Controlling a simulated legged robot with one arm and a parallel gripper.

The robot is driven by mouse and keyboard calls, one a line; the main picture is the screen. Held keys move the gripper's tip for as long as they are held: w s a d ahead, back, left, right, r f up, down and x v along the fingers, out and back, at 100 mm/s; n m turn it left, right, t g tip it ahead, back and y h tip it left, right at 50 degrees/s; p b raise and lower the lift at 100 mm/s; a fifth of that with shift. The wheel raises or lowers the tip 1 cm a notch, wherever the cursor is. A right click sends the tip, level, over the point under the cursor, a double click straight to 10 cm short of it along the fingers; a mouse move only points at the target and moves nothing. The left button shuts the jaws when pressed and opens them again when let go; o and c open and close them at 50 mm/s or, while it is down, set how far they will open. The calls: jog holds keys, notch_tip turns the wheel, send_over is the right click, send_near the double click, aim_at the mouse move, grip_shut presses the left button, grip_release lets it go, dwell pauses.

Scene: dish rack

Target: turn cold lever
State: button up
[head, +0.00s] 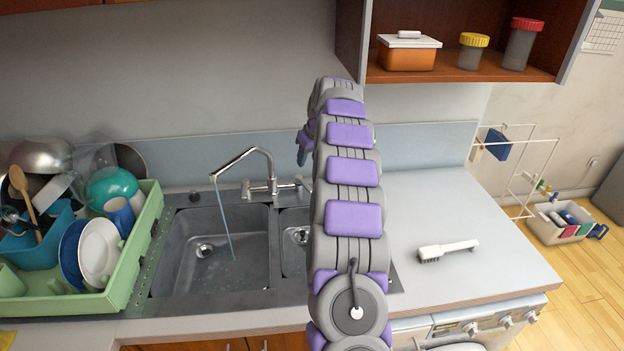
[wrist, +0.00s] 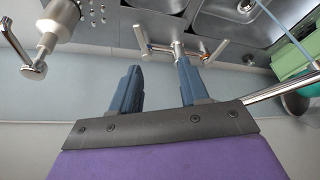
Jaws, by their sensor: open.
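The chrome faucet (head: 262,186) stands behind the sink, with a lever on each side and water (head: 226,225) running from its spout into the left basin. In the wrist view, one lever (wrist: 140,38) is at the left and the other lever (wrist: 216,51) at the right. In the head view my gripper (head: 303,150) is partly hidden behind my arm, above and near the right lever (head: 299,183).
A green dish rack (head: 140,245) full of dishes stands left of the sink. A brush (head: 448,250) lies on the right counter, otherwise clear. A shelf (head: 460,74) hangs at the upper right. A metal fixture (wrist: 50,40) is at the wrist view's upper left.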

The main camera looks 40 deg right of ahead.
send_near(308, 186)
jog(key=b+x, duration=0.3)
jog(key=x, duration=0.4)
jog(key=shift+a+f, duration=0.1)
jog(key=shift+f, duration=0.3)
jog(key=shift+c, duration=0.4)
grip_shut()
